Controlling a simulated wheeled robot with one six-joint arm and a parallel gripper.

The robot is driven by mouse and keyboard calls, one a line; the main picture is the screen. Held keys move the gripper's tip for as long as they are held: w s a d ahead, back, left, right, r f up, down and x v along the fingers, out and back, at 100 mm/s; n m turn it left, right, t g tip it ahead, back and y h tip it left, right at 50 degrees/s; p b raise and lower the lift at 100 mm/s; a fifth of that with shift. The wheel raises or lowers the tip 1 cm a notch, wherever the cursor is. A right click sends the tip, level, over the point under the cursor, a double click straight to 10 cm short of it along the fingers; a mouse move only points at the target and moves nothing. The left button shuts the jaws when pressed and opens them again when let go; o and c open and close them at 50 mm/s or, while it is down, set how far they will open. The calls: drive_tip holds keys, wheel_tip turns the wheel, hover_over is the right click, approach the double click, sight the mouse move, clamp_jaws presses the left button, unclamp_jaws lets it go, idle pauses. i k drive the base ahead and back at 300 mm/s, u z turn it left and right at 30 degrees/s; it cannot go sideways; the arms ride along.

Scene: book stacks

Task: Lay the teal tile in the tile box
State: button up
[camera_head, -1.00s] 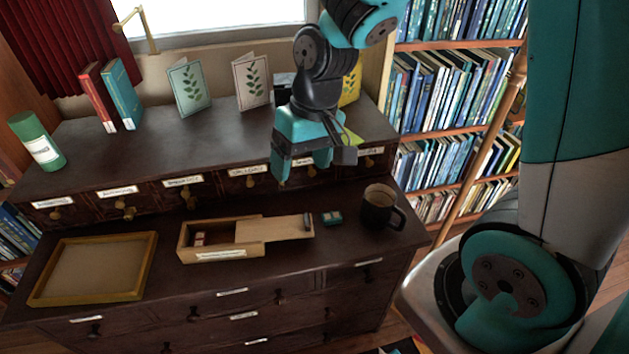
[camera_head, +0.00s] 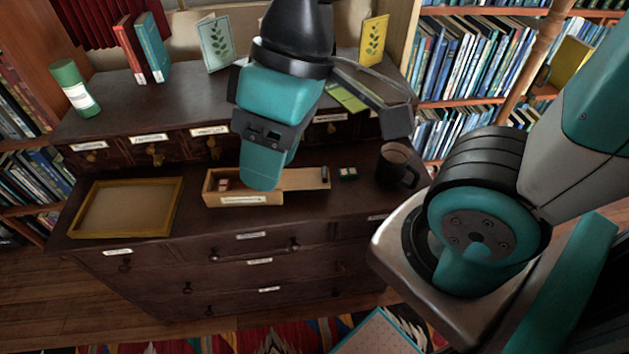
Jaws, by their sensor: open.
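The tile box (camera_head: 245,199) is a pale wooden box with a label on its front. It stands on the dark cabinet's lower ledge, and its lid (camera_head: 306,178) is slid to the right. A small reddish-white tile shows in the open left part (camera_head: 222,184). A small teal tile (camera_head: 348,173) with pale and red marks on top lies on the ledge just right of the box. My gripper (camera_head: 264,180) is open and empty, pointing down in front of the box in the picture and hiding its middle. Its far finger is hidden.
A shallow wooden tray (camera_head: 125,234) lies left of the box. A black mug (camera_head: 398,167) stands right of the teal tile. The upper shelf holds books (camera_head: 150,50), a green cylinder (camera_head: 76,90) and cards (camera_head: 216,44). Bare ledge shows between tray and box.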

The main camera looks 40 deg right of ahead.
sight(245, 191)
drive_tip(key=u, duration=1.35)
drive_tip(key=k, duration=0.75)
drive_tip(key=z, duration=1.2)
drive_tip(key=i, duration=0.5)
drive_tip(key=z, duration=0.05)
